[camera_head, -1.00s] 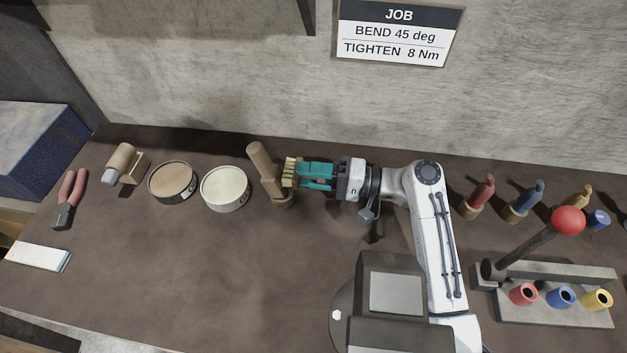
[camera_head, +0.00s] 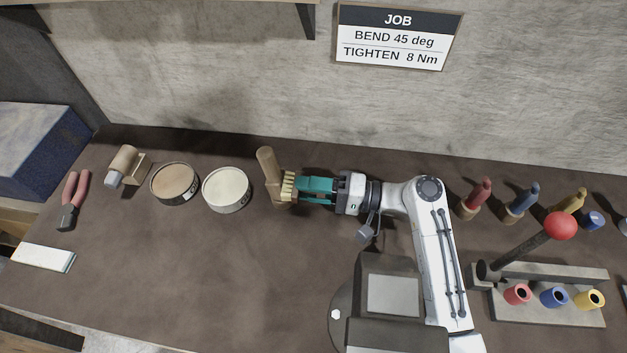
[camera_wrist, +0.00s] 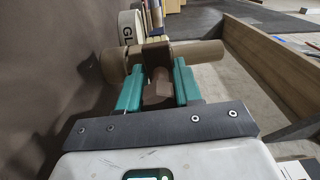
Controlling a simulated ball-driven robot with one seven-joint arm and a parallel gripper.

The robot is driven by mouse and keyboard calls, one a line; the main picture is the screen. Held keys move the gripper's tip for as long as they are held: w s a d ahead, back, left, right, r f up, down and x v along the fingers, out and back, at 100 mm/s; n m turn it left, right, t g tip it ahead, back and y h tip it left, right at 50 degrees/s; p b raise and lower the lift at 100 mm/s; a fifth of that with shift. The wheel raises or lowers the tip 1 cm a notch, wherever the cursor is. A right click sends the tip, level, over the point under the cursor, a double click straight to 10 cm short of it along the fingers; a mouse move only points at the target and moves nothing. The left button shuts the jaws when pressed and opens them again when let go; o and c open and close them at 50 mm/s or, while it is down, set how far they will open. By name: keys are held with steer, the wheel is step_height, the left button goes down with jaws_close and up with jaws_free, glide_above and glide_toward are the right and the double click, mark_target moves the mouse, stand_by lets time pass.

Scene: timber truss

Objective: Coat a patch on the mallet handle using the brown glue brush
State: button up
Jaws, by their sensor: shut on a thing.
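My gripper (camera_head: 308,188) is shut on the brown glue brush, whose yellowish bristles (camera_head: 288,187) point left. In the wrist view the brush's brown grip (camera_wrist: 158,90) sits between the teal jaws (camera_wrist: 158,86). A tan wooden handle (camera_head: 268,164), which I take for the mallet handle, stands nearly upright just left of the bristles. It also shows in the wrist view (camera_wrist: 198,51), lying crosswise beyond the jaws. The bristles overlap its lower part in the head view; I cannot tell whether they touch. The handle's foot is partly hidden behind the brush.
A white-filled tin (camera_head: 226,188) and a brown-filled tin (camera_head: 174,182) stand left of the handle. Pliers (camera_head: 72,200) and a pale block (camera_head: 43,257) lie far left.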

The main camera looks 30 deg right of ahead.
steer(key=shift+s+a+f, duration=0.25)
steer(key=shift+a, duration=0.4)
steer(key=shift+s+d, duration=0.35)
steer(key=shift+s, duration=0.3)
steer(key=shift+w+d+v, duration=0.1)
steer(key=shift+w+v, duration=0.05)
steer(key=shift+v, duration=0.9)
steer(key=shift+w+d+v, duration=0.15)
steer(key=shift+v, duration=0.9)
steer(key=shift+r+p, duration=0.15)
steer(key=shift+p, duration=0.15)
steer(key=shift+s+d, duration=0.1)
steer(key=shift+d, duration=0.1)
steer(key=shift+v, duration=1.3)
